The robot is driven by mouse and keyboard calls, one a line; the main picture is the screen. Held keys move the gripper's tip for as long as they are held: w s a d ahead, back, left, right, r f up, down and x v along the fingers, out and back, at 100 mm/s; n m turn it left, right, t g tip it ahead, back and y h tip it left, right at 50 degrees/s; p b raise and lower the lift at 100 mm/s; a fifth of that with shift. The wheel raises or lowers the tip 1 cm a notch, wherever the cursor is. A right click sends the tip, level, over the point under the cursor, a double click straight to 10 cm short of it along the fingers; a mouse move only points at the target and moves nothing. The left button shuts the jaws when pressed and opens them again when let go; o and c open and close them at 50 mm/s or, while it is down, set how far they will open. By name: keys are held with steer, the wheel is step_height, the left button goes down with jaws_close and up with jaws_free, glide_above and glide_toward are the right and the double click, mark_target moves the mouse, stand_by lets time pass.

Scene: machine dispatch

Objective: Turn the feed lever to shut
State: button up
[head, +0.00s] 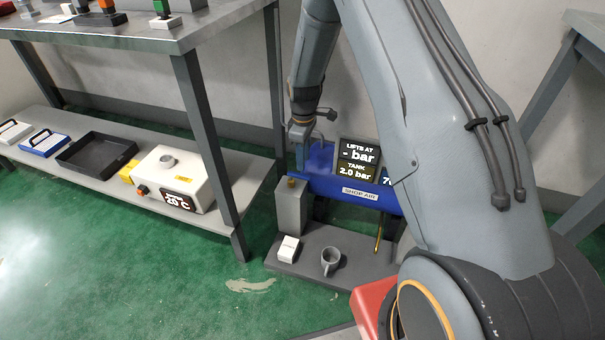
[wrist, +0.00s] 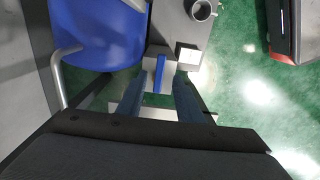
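In the wrist view a narrow blue bar (wrist: 160,74), which looks like the feed lever, lies on a grey block between my two fingers. My gripper (wrist: 159,83) is open, with a finger on each side of the bar and a gap to each. I cannot tell its height above the bar. In the head view my gripper (head: 300,133) points down at the left end of the blue shop air tank (head: 322,184), above a grey box (head: 291,207). The lever is not clear there.
A grey mug (head: 331,260) and a small white box (head: 288,249) stand on the base plate below the tank. A metal pipe (wrist: 58,75) curves beside the tank. A workbench (head: 190,95) with a lower shelf stands at left. Green floor is free in front.

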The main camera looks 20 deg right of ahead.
mark_target(303, 175)
step_height(303, 175, down, 6)
steer(key=shift+f+b, duration=0.1)
steer(key=shift+b, duration=0.4)
jaws_close()
